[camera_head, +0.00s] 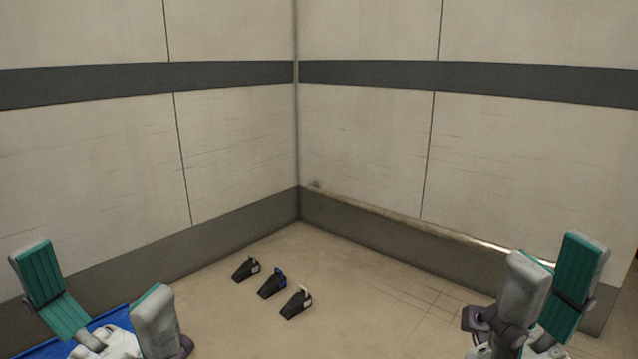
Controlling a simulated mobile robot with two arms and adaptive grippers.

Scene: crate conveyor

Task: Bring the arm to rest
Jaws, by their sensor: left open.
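My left gripper (93,274) is at the lower left. Its two teal-padded fingers stand wide apart, with nothing between them. My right gripper (553,268) is at the lower right, seen more from the side. One finger shows its grey back and the other its teal pad, with a gap between them and nothing held. Both grippers point upward in the picture. Most of both arms is out of the frame below.
A blue flat-looking thing (112,318) lies behind my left gripper, mostly hidden. Three small dark wedge-shaped objects (246,270) (271,283) (297,303) stand in a row on the beige floor. Panelled walls (370,140) meet in a corner beyond. The middle floor is otherwise clear.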

